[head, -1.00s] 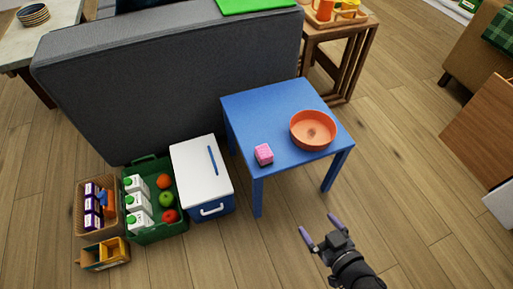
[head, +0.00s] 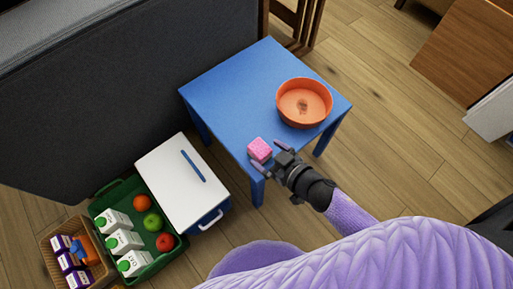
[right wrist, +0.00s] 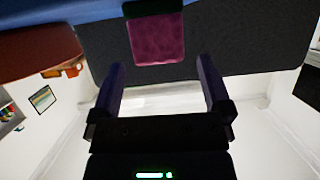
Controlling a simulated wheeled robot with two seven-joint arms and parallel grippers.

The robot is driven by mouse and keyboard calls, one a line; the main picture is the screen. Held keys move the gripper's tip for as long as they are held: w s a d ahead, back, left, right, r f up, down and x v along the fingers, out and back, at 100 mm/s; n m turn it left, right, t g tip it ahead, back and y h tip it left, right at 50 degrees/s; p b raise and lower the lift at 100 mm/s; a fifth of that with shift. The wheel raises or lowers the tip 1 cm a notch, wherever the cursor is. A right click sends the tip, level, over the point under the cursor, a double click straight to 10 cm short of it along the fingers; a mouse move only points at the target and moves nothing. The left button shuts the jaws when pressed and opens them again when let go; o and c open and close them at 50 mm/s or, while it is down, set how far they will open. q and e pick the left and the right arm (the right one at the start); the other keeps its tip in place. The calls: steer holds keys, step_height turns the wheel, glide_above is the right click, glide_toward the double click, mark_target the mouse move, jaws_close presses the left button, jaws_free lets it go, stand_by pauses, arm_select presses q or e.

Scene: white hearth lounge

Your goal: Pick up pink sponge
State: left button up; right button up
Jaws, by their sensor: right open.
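The pink sponge (head: 260,149) is a small block near the front corner of the blue table (head: 225,98). My right gripper (head: 268,156) is open at the table's front edge, its fingers close to the sponge. In the right wrist view the sponge (right wrist: 157,39) lies ahead of the open right gripper (right wrist: 160,85), roughly centred between the fingers and beyond their tips. Whether a finger touches it I cannot tell. My left gripper is not in view.
An orange bowl (head: 304,103) stands on the table right of the sponge. A cooler with a white lid (head: 165,180), a green crate (head: 117,190) with cartons and fruit, and a basket (head: 53,228) stand on the floor at left. A grey sofa (head: 90,110) is behind.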

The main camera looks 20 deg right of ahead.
mark_target(264, 152)
steer(key=shift+w+a+f+b, duration=0.2)
steer(key=shift+w+f+b, duration=0.1)
steer(key=shift+w+f, duration=0.2)
steer(key=shift+w+a+f+b, duration=0.25)
steer(key=shift+w+f, duration=0.1)
steer(key=shift+f, duration=0.15)
steer(key=shift+w+a, duration=0.15)
steer(key=shift+w, duration=0.35)
steer(key=shift+w+a, duration=0.1)
steer(key=shift+w, duration=0.15)
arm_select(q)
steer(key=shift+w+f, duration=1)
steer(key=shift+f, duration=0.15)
arm_select(e)
steer(key=shift+r, duration=0.15)
steer(key=c, duration=1.2)
